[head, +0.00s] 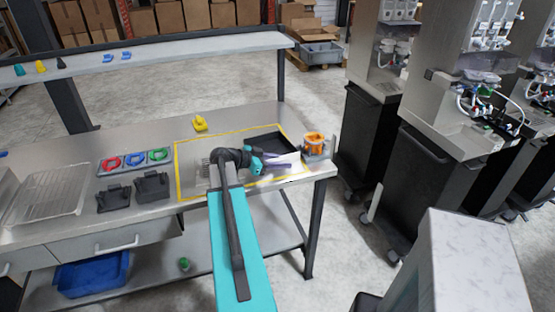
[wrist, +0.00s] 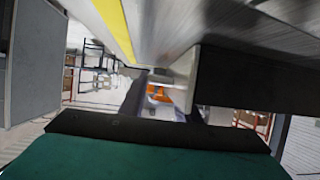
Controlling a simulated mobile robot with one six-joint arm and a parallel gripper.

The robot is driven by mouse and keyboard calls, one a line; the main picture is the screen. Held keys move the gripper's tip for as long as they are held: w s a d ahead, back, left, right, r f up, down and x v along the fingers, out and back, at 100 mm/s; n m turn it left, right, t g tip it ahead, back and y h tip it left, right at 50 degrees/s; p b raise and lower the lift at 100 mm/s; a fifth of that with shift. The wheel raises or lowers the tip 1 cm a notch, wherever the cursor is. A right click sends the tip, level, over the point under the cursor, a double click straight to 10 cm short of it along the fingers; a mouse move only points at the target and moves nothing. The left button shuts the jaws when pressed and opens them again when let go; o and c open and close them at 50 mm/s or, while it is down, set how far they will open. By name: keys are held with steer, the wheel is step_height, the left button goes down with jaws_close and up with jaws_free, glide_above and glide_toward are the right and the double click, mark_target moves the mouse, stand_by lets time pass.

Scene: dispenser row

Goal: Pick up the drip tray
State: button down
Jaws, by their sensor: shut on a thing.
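The drip tray (head: 270,140) is a shallow black tray on the workbench, inside the yellow outline at its right side. My gripper (head: 284,160) is at the tray's near side, shut on it, and my arm hides part of that side. In the wrist view a dark wall, apparently the tray's (wrist: 262,82), fills the right side close to the jaws. The exact contact between fingers and tray is hard to see.
An orange item in a grey holder (head: 315,147) stands right of the tray, near the bench corner. A yellow object (head: 199,124) lies behind the outline. Black bins (head: 151,186) and colored rings (head: 135,158) are to the left. Dispensers (head: 455,110) stand beyond the bench.

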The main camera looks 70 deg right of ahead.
steer(key=shift+r, duration=0.1)
step_height(320, 180, up, 10)
steer(key=b, duration=0.3)
stand_by(0.5)
stand_by(0.6)
